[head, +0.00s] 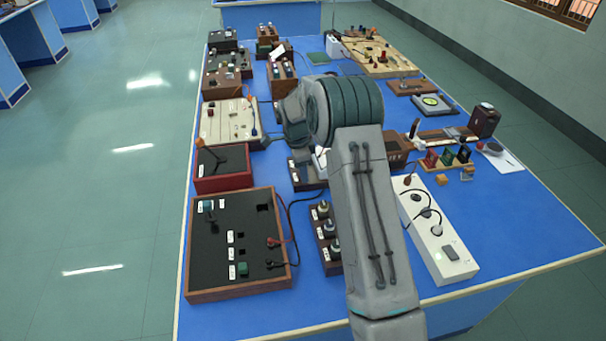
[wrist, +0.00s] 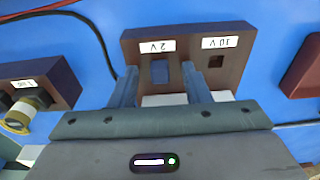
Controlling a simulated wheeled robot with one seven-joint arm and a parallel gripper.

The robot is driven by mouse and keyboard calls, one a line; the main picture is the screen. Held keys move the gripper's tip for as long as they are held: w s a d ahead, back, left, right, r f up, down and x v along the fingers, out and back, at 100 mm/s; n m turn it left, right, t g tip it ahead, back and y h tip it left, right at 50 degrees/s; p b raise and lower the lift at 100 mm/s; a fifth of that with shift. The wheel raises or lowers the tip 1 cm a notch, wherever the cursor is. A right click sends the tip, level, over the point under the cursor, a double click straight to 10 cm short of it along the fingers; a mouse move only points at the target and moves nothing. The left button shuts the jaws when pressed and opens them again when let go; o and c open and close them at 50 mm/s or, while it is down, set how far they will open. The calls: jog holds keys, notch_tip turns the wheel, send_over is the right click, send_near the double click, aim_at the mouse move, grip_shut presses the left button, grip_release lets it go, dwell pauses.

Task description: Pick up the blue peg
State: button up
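In the wrist view a blue peg (wrist: 160,73) stands in the left hole of a dark brown block (wrist: 190,45), below a label that reads 2 V. The block's right hole (wrist: 216,62), below the 10 V label, looks dark and empty. My gripper (wrist: 159,80) is open, with one finger on each side of the peg. I cannot tell whether either finger touches it. In the head view my arm hides the gripper and the peg.
A block with a brass-coloured terminal (wrist: 25,105) is at the left, and a red item (wrist: 302,68) at the right. In the head view a black-topped box (head: 262,235) and a white power strip (head: 437,235) flank my arm. Bare blue tabletop (head: 540,215) lies at the right.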

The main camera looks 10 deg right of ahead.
grip_shut()
jog(key=shift+r, duration=0.1)
jog(key=shift+r, duration=0.55)
notch_tip(320, 180, up, 3)
jog(key=shift+w+r+b, duration=0.1)
jog(key=shift+b, duration=0.4)
jog(key=s+d+r, duration=0.7)
jog(key=d+r, duration=0.2)
jog(key=shift+s+r+p, duration=0.3)
jog(key=shift+s, duration=0.05)
